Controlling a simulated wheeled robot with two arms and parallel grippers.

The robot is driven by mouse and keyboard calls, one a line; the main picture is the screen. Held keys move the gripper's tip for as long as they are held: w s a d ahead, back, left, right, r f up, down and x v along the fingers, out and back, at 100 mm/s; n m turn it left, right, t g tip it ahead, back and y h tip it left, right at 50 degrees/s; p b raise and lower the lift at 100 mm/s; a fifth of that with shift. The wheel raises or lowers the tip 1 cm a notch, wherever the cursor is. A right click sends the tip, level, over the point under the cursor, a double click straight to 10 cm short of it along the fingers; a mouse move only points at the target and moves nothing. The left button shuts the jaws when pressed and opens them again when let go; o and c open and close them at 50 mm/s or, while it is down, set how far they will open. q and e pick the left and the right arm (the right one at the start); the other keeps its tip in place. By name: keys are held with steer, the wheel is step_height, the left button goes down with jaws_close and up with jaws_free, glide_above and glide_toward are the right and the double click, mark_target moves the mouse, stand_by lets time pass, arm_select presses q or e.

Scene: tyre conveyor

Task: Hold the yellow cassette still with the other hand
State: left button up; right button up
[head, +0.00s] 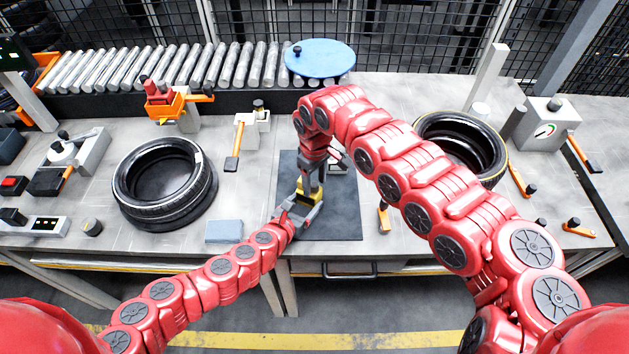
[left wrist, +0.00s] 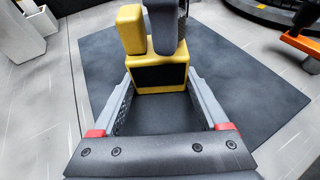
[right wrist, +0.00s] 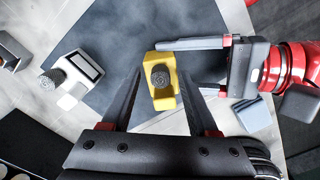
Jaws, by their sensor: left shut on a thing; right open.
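The yellow cassette (head: 309,197) stands on the dark mat (head: 340,222) in front of me. In the right wrist view the cassette (right wrist: 162,95), with a dark ribbed knob, shows between the spread fingers of my right gripper (right wrist: 163,95). The right gripper points down above it, open. I cannot tell whether its fingers touch it.
A white device with a display (right wrist: 82,72) stands near the cassette, on the mat's edge. A tyre (head: 165,182) lies left and another tyre (head: 462,145) right. A blue-grey block (head: 224,231) sits left of the mat. A roller conveyor (head: 180,66) runs behind.

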steer(key=shift+f, duration=0.1)
jaws_close()
steer(key=shift+n, duration=0.3)
steer(key=n, duration=1.1)
stand_by(0.5)
stand_by(0.4)
jaws_free()
stand_by(0.3)
